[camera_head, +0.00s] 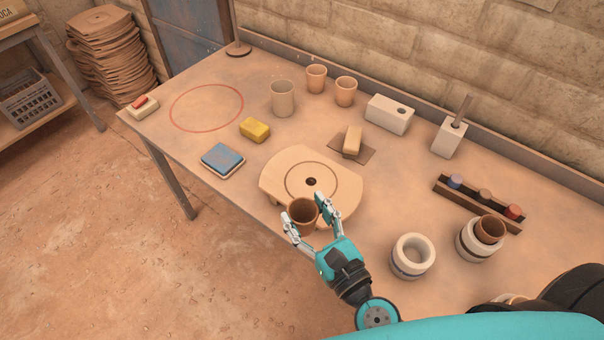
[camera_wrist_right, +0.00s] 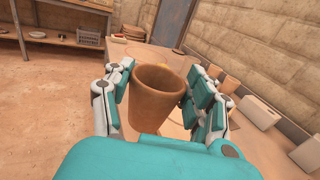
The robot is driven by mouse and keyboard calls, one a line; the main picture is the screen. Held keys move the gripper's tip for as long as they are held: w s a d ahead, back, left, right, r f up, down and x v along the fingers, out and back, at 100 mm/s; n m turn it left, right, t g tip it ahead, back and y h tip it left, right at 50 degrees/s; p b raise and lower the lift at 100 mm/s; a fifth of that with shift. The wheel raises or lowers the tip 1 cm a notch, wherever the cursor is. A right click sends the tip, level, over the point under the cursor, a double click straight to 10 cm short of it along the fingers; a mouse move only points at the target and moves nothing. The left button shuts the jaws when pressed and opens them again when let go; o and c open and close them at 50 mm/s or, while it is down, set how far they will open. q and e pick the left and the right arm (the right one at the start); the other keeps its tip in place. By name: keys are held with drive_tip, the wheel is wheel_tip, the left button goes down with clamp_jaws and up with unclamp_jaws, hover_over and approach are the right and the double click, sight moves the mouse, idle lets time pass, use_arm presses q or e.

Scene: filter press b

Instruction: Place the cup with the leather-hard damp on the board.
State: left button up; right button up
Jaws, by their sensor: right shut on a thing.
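A dark brown cup (camera_head: 302,213) is between the fingers of my right gripper (camera_head: 310,215), over the front edge of the round-ended wooden board (camera_head: 339,181). The right wrist view shows the same cup (camera_wrist_right: 158,96) upright, with the fingers shut on its sides. Whether its base touches the board is hidden. The board has a ring mark and a dark centre hole, both uncovered. Two lighter orange cups (camera_head: 316,79) (camera_head: 346,91) stand at the back of the table. Another brown cup (camera_head: 490,229) sits in a pale ring-shaped mould at the right. My left gripper is not in view.
An empty pale mould (camera_head: 411,257) stands right of my gripper. A yellow sponge (camera_head: 255,129), a blue pad (camera_head: 223,160), a grey-beige beaker (camera_head: 283,98) and a tan block (camera_head: 352,141) lie around the board. A rack with coloured stoppers (camera_head: 478,203) is at right.

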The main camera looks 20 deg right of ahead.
drive_tip(key=shift+w+a+r, duration=0.15)
drive_tip(key=shift+w+a, duration=0.15)
drive_tip(key=w+d+f+b, duration=0.1)
drive_tip(key=w+d+f, duration=0.1)
drive_tip(key=w, duration=0.2)
drive_tip(key=w+d+f+b, duration=0.1)
drive_tip(key=w+d+b, duration=0.1)
drive_tip(key=w, duration=0.3)
drive_tip(key=w+d+f+b, duration=0.1)
drive_tip(key=w+d+f, duration=0.1)
drive_tip(key=w, duration=0.3)
drive_tip(key=shift+d+f, duration=0.3)
drive_tip(key=shift+r, duration=0.2)
drive_tip(key=shift+f, duration=0.15)
drive_tip(key=o, duration=1.3)
